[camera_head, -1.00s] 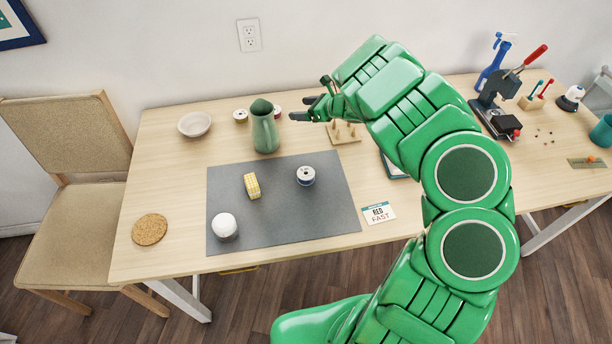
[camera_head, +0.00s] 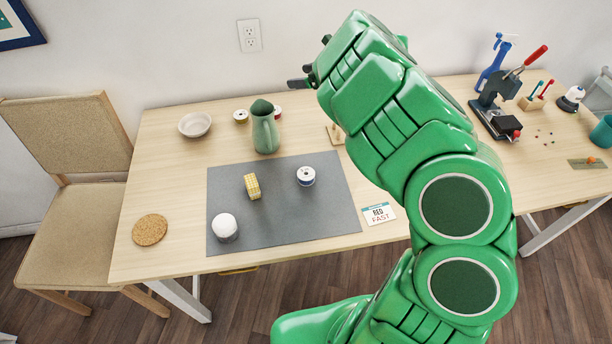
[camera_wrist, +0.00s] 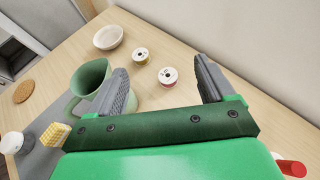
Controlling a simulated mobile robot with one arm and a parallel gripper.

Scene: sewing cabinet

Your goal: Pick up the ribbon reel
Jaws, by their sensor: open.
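Three small reels with white flanges are in view, and I cannot tell which one is the ribbon reel. A navy-banded reel (camera_head: 306,176) stands on the grey mat (camera_head: 275,222). A yellow reel (camera_head: 240,116) and a red reel (camera_head: 277,111) stand behind the green pitcher (camera_head: 265,133). The wrist view shows the yellow reel (camera_wrist: 140,55) and the red reel (camera_wrist: 168,76), the red one seen between the fingers. My gripper (camera_head: 299,83) is open and empty, raised above the back of the table. It also shows in the wrist view (camera_wrist: 163,75).
On the mat are a yellow checked block (camera_head: 252,186) and a white-topped round object (camera_head: 224,227). A white bowl (camera_head: 195,124), cork coaster (camera_head: 149,229) and card (camera_head: 378,213) lie around it. The pitcher stands close to the back reels. A press (camera_head: 497,110) stands right.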

